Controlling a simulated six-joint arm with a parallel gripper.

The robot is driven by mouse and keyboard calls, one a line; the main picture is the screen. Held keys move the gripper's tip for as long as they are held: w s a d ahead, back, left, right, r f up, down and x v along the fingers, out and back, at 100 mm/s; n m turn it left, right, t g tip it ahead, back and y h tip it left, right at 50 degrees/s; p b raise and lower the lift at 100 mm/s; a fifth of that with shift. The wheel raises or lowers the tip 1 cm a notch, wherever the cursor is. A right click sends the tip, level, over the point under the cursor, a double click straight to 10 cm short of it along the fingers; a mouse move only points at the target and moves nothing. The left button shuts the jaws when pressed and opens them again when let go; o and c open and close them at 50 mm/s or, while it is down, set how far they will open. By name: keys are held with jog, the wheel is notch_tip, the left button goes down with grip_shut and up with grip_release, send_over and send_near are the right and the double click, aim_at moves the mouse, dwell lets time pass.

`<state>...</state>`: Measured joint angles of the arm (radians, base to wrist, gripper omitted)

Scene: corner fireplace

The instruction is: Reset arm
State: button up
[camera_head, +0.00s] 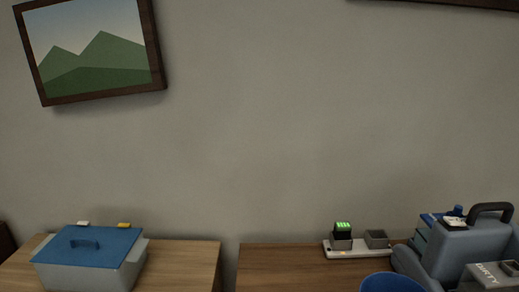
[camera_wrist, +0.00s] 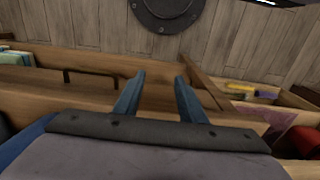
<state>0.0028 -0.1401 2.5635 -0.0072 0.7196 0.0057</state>
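My gripper (camera_wrist: 160,80) shows in the wrist view as two blue fingers standing apart, with nothing visible between them. The fingers are in front of a brown wooden drawer or box (camera_wrist: 95,97) with a dark bar handle (camera_wrist: 95,73). I cannot tell how far the fingertips are from the wood. My gripper does not show in the head view.
In the head view, a grey box with a blue lid (camera_head: 97,245) stands on the left wooden surface. A white charger base (camera_head: 357,252) and grey toolbox (camera_head: 455,250) are at right. In the wrist view, a red object (camera_wrist: 303,141) lies at right.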

notch_tip(320, 180, up, 17)
jog(key=p, duration=1.7)
jog(key=shift+f, duration=0.15)
jog(key=shift+a, duration=0.1)
notch_tip(320, 180, down, 7)
jog(key=b, duration=0.7)
jog(key=shift+f, duration=0.15)
